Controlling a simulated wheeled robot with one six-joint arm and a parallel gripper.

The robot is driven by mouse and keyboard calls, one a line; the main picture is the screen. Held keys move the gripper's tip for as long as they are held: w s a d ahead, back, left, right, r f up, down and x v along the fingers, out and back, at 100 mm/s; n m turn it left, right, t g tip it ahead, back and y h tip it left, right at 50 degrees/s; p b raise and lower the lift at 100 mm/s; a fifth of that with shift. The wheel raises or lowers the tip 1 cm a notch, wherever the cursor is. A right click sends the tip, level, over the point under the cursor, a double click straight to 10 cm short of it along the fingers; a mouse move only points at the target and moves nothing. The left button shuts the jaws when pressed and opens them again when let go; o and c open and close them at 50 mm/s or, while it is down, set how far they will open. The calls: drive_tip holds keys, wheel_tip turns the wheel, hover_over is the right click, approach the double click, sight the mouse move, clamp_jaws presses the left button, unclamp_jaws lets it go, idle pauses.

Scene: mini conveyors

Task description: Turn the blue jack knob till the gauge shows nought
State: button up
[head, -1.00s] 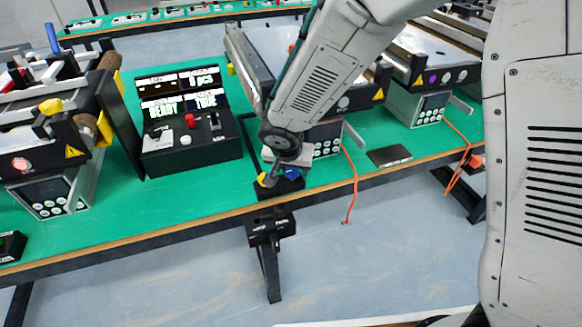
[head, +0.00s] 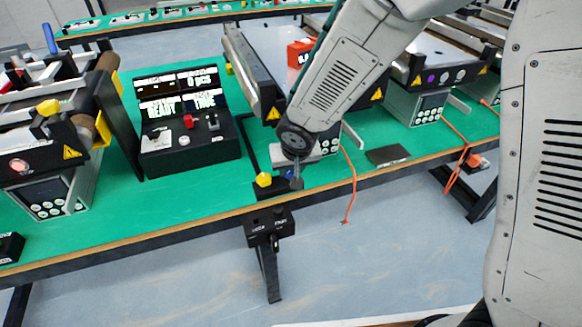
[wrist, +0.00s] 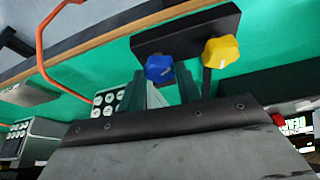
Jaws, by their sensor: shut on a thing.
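The blue jack knob (wrist: 159,67) shows in the wrist view at the front of a black block (wrist: 188,33), with the yellow knob (wrist: 221,51) beside it on the right. My gripper (wrist: 163,78) is shut on the blue knob, its two fingers reaching up to it. In the head view my gripper (head: 296,181) is low at the bench's front edge, just right of the yellow knob (head: 264,180), and mostly hides the blue knob. I cannot make out a jack gauge in either view.
A black control box (head: 190,148) with lit displays reading READY and TRUE stands left of my gripper. An orange cable (head: 351,185) hangs over the front edge at the right. An orange box (head: 300,52) sits on the conveyor behind my arm. A dark plate (head: 388,155) lies flat on the bench.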

drive_tip(key=o, duration=1)
drive_tip(key=v, duration=0.7)
drive_tip(key=shift+r, duration=0.4)
drive_tip(key=shift+s, duration=0.2)
